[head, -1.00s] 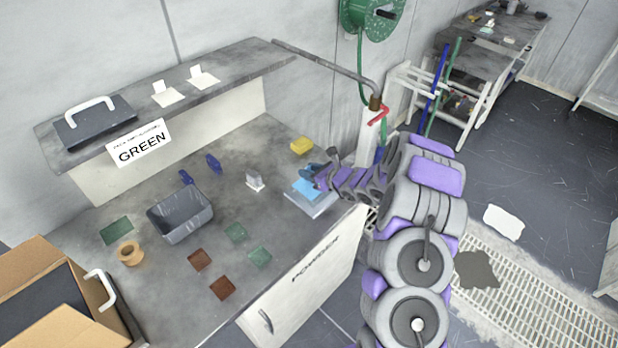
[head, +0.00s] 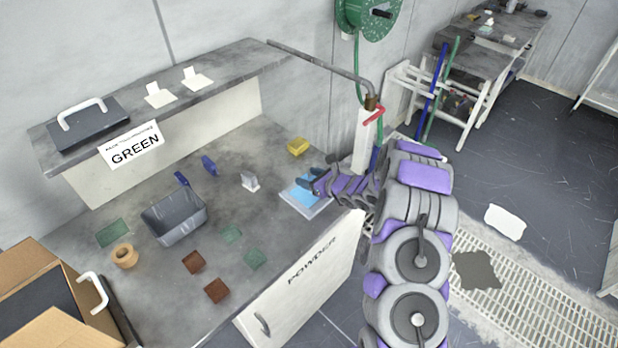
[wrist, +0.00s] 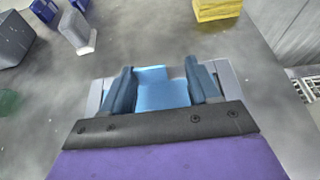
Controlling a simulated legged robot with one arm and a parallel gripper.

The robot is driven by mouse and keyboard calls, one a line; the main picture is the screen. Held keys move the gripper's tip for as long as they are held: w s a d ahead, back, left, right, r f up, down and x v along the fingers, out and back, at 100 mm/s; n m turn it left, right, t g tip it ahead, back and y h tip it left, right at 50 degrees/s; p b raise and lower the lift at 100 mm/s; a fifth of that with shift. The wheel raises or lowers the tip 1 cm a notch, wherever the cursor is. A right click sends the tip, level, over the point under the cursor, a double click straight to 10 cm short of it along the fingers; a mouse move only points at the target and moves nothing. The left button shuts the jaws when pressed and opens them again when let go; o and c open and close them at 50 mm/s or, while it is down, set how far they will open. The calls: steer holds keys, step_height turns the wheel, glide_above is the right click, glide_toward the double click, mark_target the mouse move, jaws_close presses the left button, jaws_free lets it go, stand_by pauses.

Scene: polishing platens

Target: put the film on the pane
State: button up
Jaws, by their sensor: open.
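The blue film (head: 298,193) lies over the pale pane (head: 318,209) at the right end of the bench. In the wrist view the film (wrist: 160,94) shows between my two dark blue fingers, with pale pane edges (wrist: 229,78) outside them. My gripper (head: 308,184) is open above the film, with nothing seen clamped in it. My gripper (wrist: 163,86) hides part of the film and the pane's near side. I cannot tell whether the fingers touch the film, or whether the film lies flat all over.
A shelf (head: 170,95) with a GREEN sign (head: 134,147) runs behind. A pipe with a red handle (head: 374,114) stands near my arm.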

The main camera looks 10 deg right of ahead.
steer(key=p+v, duration=0.1)
steer(key=v, duration=1)
steer(key=shift+s+d+r+p, duration=0.15)
steer(key=shift+s+r+p, duration=0.1)
steer(key=shift+s+p, duration=0.15)
steer(key=s+a+r+n+g+y, duration=0.2)
steer(key=s+a+r+n, duration=0.15)
steer(key=a+r, duration=0.3)
steer(key=s+a+r+n+g+y, duration=0.2)
steer(key=a+r+n, duration=0.3)
steer(key=a+r, duration=0.15)
steer(key=s+a+r+n+g, duration=0.3)
steer(key=s+a+n, duration=0.15)
steer(key=s, duration=0.25)
steer(key=s+a+r+n+g, duration=0.3)
steer(key=s+n, duration=0.2)
steer(key=s, duration=0.3)
steer(key=s+d+r+n+g+h, duration=0.1)
steer(key=s+n+g+h, duration=0.15)
steer(key=s, duration=0.45)
steer(key=s+d+n+g+h, duration=0.1)
steer(key=s+n+h, duration=0.1)
steer(key=s+n, duration=0.3)
steer(key=s+d+r+n+h, duration=0.1)
steer(key=s+d+n+h, duration=0.2)
steer(key=s+d+h, duration=0.4)
steer(key=s+d, duration=0.5)
steer(key=shift+s+d+t, duration=0.2)
steer(key=shift+d+t, duration=0.15)
steer(key=shift+d, duration=0.05)
